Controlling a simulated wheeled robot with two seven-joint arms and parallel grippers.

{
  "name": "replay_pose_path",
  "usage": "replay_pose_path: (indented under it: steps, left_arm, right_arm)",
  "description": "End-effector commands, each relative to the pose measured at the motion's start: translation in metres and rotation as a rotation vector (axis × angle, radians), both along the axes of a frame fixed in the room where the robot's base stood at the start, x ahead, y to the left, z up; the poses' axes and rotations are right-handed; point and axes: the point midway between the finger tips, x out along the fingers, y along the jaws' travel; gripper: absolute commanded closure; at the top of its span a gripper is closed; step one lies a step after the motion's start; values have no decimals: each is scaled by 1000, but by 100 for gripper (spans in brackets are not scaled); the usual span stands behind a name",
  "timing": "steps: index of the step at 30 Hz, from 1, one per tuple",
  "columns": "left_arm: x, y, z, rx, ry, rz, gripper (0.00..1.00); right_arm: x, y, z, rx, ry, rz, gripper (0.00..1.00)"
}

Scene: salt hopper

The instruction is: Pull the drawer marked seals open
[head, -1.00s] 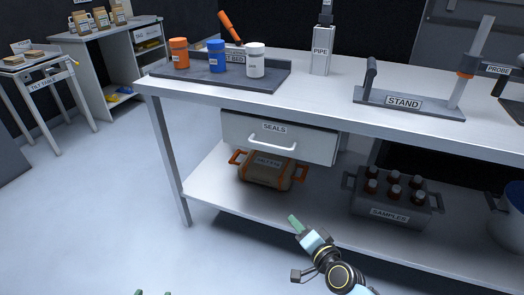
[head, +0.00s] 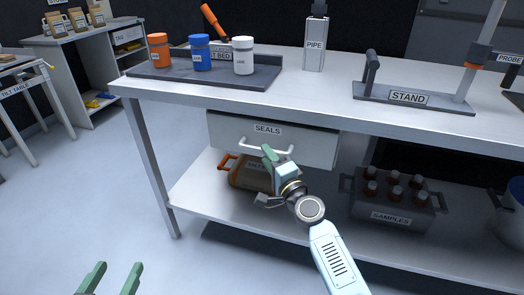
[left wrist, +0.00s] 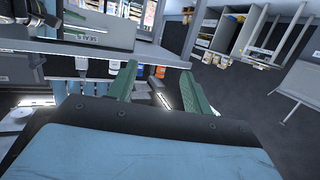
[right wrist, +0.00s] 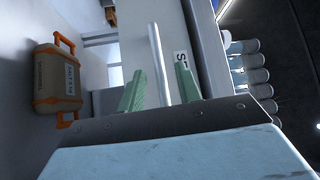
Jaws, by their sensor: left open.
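The drawer marked SEALS (head: 315,149) hangs under the bench top and looks shut. It has a white bar handle (head: 248,147), which also shows in the right wrist view (right wrist: 158,50). My right gripper (head: 268,154) is in front of the drawer at the handle. In the right wrist view its green fingers (right wrist: 159,74) are apart, with the handle bar appearing between them; I cannot tell if they touch it. My left gripper (head: 115,267) is open and empty at the lower left, well away from the bench; its spread fingers show in the left wrist view (left wrist: 157,72).
An orange-handled case (head: 243,178) sits on the lower shelf below the drawer, also seen in the right wrist view (right wrist: 55,82). A samples crate (head: 392,213) stands to its right. Several jars stand on a tray (head: 265,80) above. The floor left of the bench is clear.

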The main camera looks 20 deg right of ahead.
Motion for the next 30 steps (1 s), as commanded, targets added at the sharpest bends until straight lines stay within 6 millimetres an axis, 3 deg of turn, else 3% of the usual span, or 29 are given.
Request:
replay_pose_path:
  steps: [7,19,27,30]
  left_arm:
    - [5,-6,23,-42,-143,-11,50]
    - [5,-8,31,-54,-184,-14,50]
    - [5,-8,30,-53,-183,-14,50]
    - [5,-8,30,-53,-183,-14,50]
  right_arm:
    - [30,6,3,0,0,0,66]
    - [37,8,5,0,1,1,66]
    - [37,8,5,0,1,1,98]
    - [37,8,5,0,1,1,100]
